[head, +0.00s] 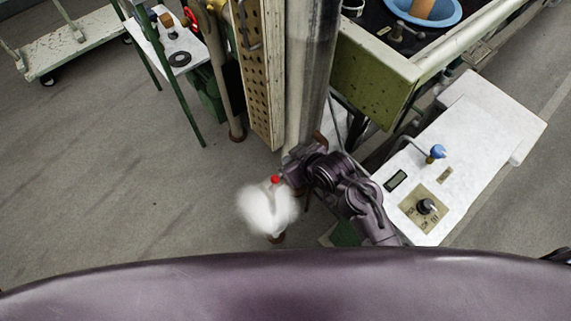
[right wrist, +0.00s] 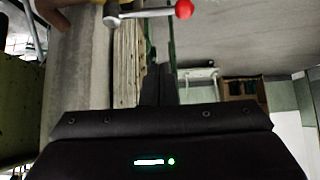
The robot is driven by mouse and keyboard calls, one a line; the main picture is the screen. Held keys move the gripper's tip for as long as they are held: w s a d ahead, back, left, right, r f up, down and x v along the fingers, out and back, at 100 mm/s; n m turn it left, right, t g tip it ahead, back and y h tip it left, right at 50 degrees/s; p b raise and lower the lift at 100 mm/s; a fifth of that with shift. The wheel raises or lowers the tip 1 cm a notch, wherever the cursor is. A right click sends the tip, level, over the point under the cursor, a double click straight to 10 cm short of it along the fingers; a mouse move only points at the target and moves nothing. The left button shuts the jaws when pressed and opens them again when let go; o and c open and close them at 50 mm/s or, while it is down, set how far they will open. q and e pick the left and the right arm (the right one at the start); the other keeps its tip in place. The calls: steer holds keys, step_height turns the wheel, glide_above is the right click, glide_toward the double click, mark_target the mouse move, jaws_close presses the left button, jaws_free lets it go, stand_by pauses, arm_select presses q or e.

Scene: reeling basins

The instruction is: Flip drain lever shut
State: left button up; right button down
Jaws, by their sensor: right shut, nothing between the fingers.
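A lever with a red ball knob (head: 275,179) shows in the head view beside the metal column, just left of my right gripper (head: 290,169). In the right wrist view the lever's metal arm (right wrist: 148,13) lies roughly level across the top, its red ball at the right end. My right gripper (right wrist: 160,84) is shut and empty, its fingertips below the lever in that picture and apart from it. A white puff like steam (head: 268,209) hides what is below the red ball in the head view. My left gripper is not in view.
A white panel table (head: 465,155) at the right bears a blue-knobbed lever (head: 437,152) and a black dial (head: 427,206). A green-sided basin bench (head: 372,82) stands behind. A perforated board (head: 260,75) stands by the metal column (head: 308,75).

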steer(key=w+f, duration=0.1)
steer(key=f, duration=0.1)
steer(key=w+a+f, duration=0.1)
steer(key=f, duration=0.2)
steer(key=a+f, duration=0.1)
steer(key=f, duration=0.1)
steer(key=shift+w+f, duration=0.35)
steer(key=shift+w, duration=0.05)
steer(key=shift+s+d+f, duration=0.15)
steer(key=shift+s+d, duration=0.1)
steer(key=shift+s, duration=0.1)
